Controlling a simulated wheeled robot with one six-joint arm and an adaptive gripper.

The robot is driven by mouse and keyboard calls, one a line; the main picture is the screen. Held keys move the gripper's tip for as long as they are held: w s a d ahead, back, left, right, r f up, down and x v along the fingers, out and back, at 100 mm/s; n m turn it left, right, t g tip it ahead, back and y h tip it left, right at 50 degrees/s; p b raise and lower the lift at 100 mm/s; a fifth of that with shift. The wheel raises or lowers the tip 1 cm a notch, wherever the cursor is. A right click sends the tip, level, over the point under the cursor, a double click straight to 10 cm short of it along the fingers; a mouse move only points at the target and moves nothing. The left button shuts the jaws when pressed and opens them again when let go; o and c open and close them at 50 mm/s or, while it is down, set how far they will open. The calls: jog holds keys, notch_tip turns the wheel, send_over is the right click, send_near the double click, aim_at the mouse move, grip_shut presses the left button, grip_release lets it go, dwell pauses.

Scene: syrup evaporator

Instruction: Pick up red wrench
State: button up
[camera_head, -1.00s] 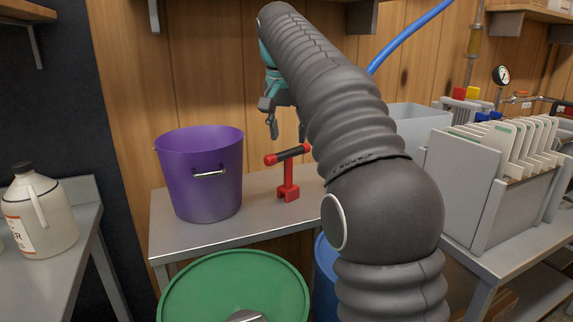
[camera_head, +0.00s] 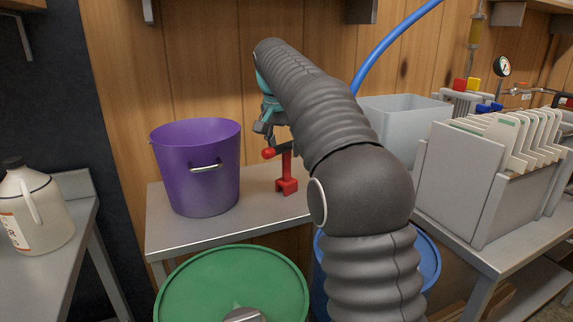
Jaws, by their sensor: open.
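The red wrench (camera_head: 287,178) stands upright on the grey metal table (camera_head: 245,208), with its forked end down and a crossbar handle on top. The handle's left red tip shows, and its right part is hidden behind my arm. My gripper (camera_head: 270,141) is at the top of the wrench, right by the crossbar. It is open, and its fingers are partly hidden by the arm. I cannot tell whether the fingers touch the bar or are in front of or behind it.
A purple bucket (camera_head: 196,175) stands left of the wrench. A green drum lid (camera_head: 230,285) is in front of the table, with a blue drum (camera_head: 428,260) beside it. A grey bin (camera_head: 405,125) and a rack of plates (camera_head: 465,175) stand at the right.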

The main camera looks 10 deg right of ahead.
aim_at(288, 162)
jog(key=shift+x, duration=2.75)
jog(key=shift+s+d, duration=0.1)
jog(key=shift+d, duration=0.05)
grip_shut()
